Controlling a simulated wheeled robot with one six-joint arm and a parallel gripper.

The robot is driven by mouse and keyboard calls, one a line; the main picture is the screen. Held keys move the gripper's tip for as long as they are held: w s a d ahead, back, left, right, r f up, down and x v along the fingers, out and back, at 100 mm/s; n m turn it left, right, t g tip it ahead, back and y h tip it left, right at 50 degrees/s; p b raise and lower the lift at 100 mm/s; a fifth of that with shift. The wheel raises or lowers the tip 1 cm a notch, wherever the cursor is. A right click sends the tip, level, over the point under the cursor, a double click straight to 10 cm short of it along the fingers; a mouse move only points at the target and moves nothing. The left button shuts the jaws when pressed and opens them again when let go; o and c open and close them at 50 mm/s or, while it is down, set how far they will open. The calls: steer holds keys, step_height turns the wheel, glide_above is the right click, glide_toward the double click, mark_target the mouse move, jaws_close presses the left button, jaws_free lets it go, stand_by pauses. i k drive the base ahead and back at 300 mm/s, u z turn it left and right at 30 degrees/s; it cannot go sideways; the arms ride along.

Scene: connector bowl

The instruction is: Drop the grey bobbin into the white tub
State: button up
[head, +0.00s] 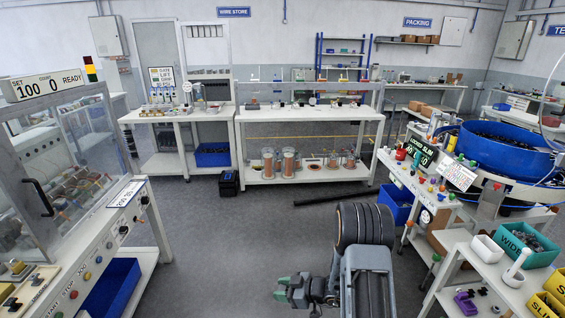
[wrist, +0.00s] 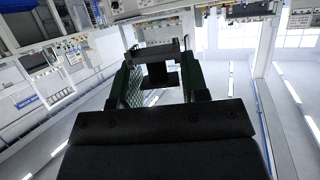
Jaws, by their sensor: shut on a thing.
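My gripper (head: 281,288) is low at the bottom centre of the head view, its green fingers pointing left over the floor. In the wrist view my gripper (wrist: 157,68) is shut on a dark grey spool-like piece, the grey bobbin (wrist: 159,76), held between the two green fingers. The bobbin cannot be made out in the head view. A small white tub (head: 486,248) stands on the low shelf unit at the right, well apart from my gripper. A white post-like piece (head: 517,263) stands close by on its right.
A blue bowl (head: 505,147) stands behind. A machine with a clear guard (head: 60,160) is at left. Open grey floor (head: 240,235) lies between; a dark bar (head: 335,198) lies farther back.

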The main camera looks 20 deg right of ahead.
mark_target(483, 252)
steer(key=z, duration=1)
steer(key=i, duration=0.95)
steer(key=z, duration=1.05)
